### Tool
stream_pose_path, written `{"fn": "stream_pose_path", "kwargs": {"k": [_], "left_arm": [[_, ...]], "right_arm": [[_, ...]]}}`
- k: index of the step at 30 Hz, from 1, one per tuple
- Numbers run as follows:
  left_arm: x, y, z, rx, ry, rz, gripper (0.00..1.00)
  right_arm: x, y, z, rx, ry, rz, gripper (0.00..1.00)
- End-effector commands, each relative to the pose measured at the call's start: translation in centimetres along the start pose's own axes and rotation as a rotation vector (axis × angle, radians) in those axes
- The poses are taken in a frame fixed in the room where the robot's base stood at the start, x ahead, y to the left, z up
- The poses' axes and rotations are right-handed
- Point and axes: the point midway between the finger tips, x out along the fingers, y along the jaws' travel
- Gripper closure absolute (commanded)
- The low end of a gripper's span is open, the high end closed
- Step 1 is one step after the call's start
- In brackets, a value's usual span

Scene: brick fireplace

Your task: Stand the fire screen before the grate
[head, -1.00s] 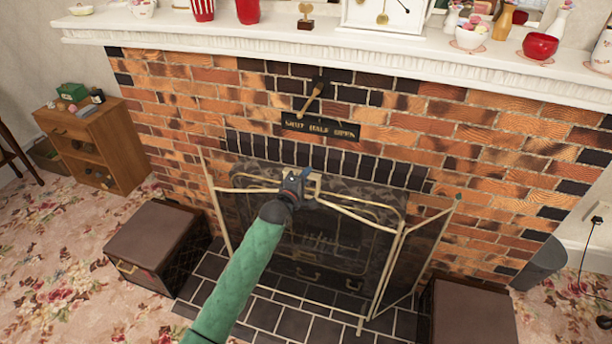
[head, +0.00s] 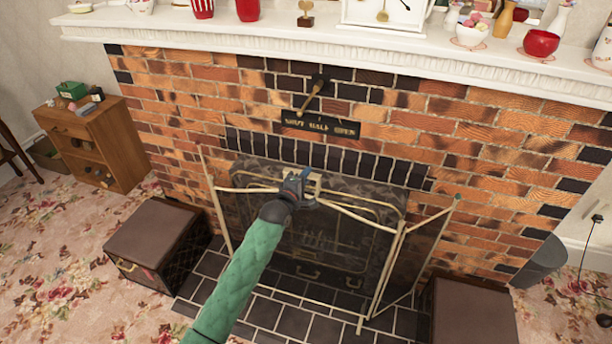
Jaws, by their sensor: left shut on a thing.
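The fire screen (head: 355,265) is a folding mesh screen with a thin brass-coloured frame. It stands upright on the dark tiled hearth, in front of the grate (head: 320,240), which shows dimly through the mesh. Its right side panel (head: 418,255) angles out. A thin left panel edge shows at the far left of the screen. My left gripper (head: 303,188), on a green-sleeved arm, is shut on the top middle of the screen's frame. The arm hides part of the screen's left half. Whether the screen's feet touch the tiles is hard to tell. My right gripper is not in view.
A brown-topped box (head: 155,238) stands left of the hearth (head: 285,318), another (head: 472,312) to the right. A white mantel (head: 330,38) with ornaments juts out above. A small wooden cabinet (head: 97,145) stands at the left wall. Floral carpet is open at left.

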Motion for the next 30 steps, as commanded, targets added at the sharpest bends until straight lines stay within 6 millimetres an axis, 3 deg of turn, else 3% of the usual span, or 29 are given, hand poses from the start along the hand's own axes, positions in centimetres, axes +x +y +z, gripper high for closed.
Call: {"fn": "stream_pose_path", "kwargs": {"k": [30], "left_arm": [[0.07, -0.29, -0.02, 0.001, 0.0, 0.007, 1.0]], "right_arm": [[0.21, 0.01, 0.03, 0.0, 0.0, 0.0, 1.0]]}}
